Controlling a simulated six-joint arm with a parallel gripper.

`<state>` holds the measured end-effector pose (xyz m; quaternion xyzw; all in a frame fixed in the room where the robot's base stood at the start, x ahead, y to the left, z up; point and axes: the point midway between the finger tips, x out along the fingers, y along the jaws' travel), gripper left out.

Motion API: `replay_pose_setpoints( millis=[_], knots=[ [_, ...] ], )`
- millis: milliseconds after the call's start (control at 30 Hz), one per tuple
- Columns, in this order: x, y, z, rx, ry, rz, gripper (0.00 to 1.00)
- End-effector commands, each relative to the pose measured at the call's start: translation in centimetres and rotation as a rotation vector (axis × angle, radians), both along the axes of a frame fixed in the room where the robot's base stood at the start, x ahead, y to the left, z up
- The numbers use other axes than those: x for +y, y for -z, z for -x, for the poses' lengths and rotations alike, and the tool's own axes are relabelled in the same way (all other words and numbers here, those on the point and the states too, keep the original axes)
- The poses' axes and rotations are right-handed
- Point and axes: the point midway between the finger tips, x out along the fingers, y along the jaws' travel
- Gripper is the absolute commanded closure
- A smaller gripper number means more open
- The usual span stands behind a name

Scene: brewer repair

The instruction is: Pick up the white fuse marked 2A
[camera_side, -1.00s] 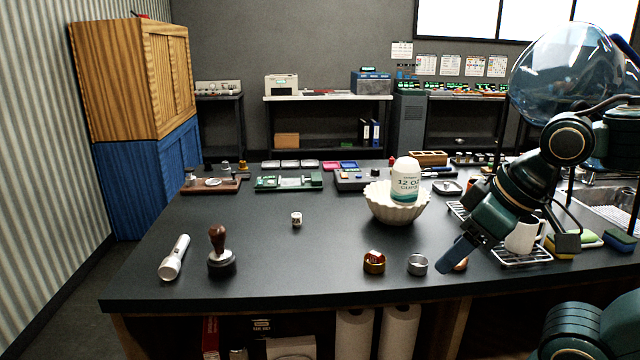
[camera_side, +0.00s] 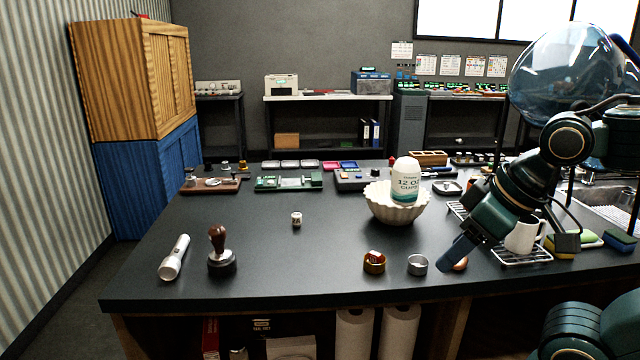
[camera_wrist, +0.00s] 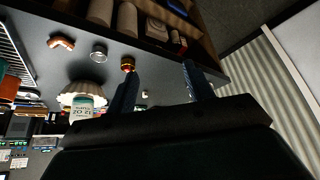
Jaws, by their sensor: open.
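No marking 2A is readable in either view, so I cannot tell which thing is the white fuse. A small white cylinder with a brownish band (camera_side: 296,219) stands alone mid-counter in the side view. It also shows as a small pale spot in the wrist view (camera_wrist: 145,94), between my fingers. My gripper (camera_side: 452,262) is at the right of the side view, above the counter's front part, well to the right of that cylinder. In the wrist view my gripper's two blue fingers (camera_wrist: 160,70) are spread apart with nothing between them.
A brass ring (camera_side: 374,262) and steel ring (camera_side: 417,265) lie near the front edge. A green board (camera_side: 288,183) lies behind. The middle counter is mostly clear.

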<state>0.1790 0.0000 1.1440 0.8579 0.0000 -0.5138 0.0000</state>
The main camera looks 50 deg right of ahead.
Motion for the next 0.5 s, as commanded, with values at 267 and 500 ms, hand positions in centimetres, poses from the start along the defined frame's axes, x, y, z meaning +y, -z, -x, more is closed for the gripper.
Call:
replay_pose_setpoints(
  millis=[267,500],
  knots=[
    [0.0,-0.1,-0.2,0.0,0.0,0.0,0.48],
    [-0.2,-1.5,-2.3,0.006,0.001,0.002,0.48]
  ],
)
